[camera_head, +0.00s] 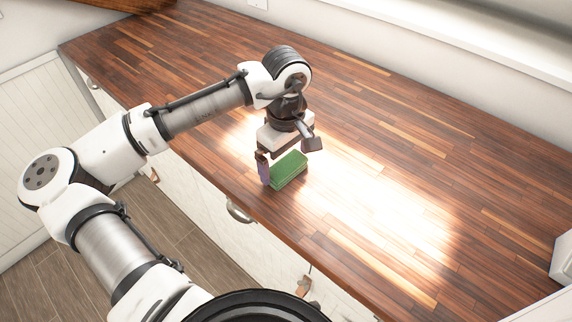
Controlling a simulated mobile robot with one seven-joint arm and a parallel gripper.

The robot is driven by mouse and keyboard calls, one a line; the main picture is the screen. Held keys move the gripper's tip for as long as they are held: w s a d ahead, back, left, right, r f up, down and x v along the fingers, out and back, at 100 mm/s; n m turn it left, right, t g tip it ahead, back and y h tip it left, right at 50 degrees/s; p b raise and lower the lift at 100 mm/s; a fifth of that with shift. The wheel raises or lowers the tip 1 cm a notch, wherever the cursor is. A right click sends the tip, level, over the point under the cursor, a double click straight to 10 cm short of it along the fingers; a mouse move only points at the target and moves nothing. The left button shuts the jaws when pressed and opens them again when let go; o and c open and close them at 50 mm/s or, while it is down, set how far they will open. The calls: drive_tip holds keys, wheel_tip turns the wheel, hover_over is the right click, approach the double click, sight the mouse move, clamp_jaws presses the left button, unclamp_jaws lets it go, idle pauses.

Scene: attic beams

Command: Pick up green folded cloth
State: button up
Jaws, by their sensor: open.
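The green folded cloth (289,169) lies on the wooden countertop (400,150) near its front edge, as a small thick block. My gripper (287,164) is open and points down at the cloth. One finger shows at the cloth's left end and the other shows above and to its right. The gripper's body hides a little of the area behind the cloth. I cannot tell whether either finger touches the cloth.
The counter around the cloth is mostly clear, with a bright patch of light to the right. White drawers with metal handles (239,212) are below the front edge. A white object (562,260) stands at the far right. A wall and sill run along the back.

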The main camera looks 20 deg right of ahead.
sight(286, 165)
drive_tip(key=shift+f, duration=0.4)
drive_tip(key=shift+c, duration=0.3)
drive_tip(key=c, duration=0.6)
drive_tip(key=shift+c, duration=0.2)
wheel_tip(286, 165, up, 20)
drive_tip(key=b, duration=0.2)
